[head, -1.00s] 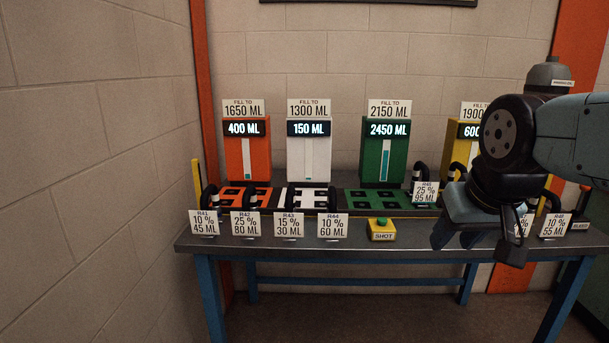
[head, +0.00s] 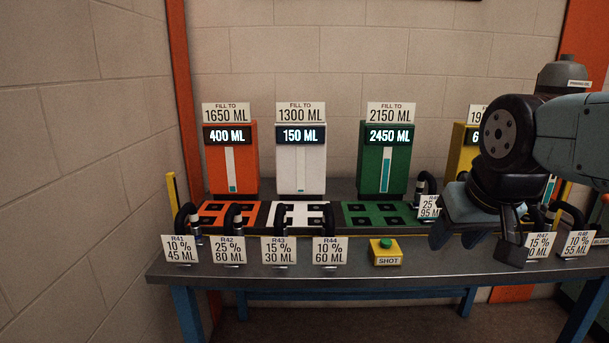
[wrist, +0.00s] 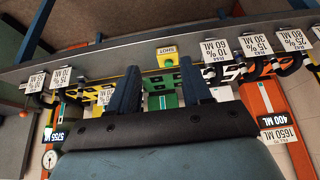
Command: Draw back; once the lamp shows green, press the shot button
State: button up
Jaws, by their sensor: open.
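Orange (head: 231,160), white (head: 301,160) and green (head: 386,163) tanks stand at the back, reading 400, 150 and 2450 ML. A yellow tank (head: 457,142) is partly hidden by my arm. Black hoses with cards R41 to R44 line the front of the grey table (head: 350,283).

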grip_shut()
dwell(0.3)
jog(key=shift+d, duration=0.1)
dwell(1.2)
